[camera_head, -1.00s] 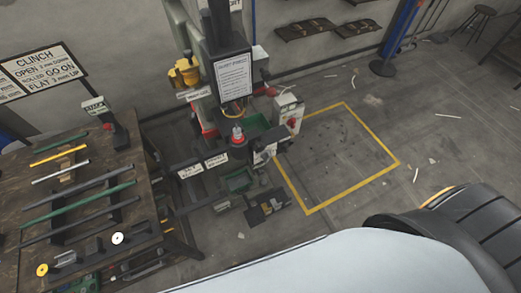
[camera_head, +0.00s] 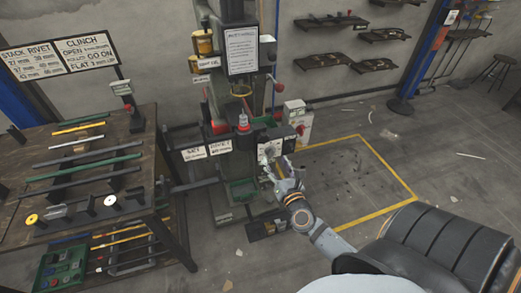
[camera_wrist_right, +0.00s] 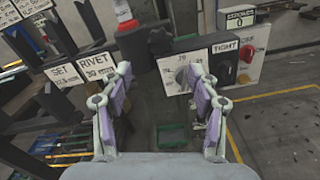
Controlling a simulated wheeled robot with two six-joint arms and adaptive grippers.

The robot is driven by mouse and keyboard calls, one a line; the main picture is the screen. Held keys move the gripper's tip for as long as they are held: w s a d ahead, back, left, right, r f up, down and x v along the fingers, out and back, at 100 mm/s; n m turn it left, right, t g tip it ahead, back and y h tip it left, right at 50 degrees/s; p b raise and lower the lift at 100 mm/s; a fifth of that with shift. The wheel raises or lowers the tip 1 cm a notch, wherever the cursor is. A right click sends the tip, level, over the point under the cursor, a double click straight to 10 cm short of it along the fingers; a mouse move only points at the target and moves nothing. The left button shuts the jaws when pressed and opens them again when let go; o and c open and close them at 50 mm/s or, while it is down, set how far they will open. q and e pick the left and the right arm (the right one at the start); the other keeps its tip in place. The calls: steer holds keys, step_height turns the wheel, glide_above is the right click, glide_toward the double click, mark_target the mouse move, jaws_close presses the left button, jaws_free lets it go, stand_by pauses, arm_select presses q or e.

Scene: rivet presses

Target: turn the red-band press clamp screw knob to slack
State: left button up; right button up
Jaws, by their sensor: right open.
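The press (camera_head: 240,95) stands at the middle back, with red parts low on its column. The right finger partly covers the dial, and the knob's exact setting is hard to read. My right gripper (camera_wrist_right: 160,85) is open and empty, its purple-padded fingers spread in front of the panel. In the head view the right gripper (camera_head: 274,163) is just in front of the press's lower panel. My left gripper is not in view.
SET and RIVET signs (camera_wrist_right: 97,64) are at left. A wooden bench (camera_head: 90,190) with rods is further left.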

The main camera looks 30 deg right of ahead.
mark_target(264, 141)
steer(key=p+x, duration=0.1)
steer(key=x, duration=0.8)
steer(key=shift+w, duration=0.15)
steer(key=shift+w+d, duration=0.1)
steer(key=shift+w, duration=0.45)
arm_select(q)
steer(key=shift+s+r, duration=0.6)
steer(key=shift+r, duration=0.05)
arm_select(e)
steer(key=c, duration=1.2)
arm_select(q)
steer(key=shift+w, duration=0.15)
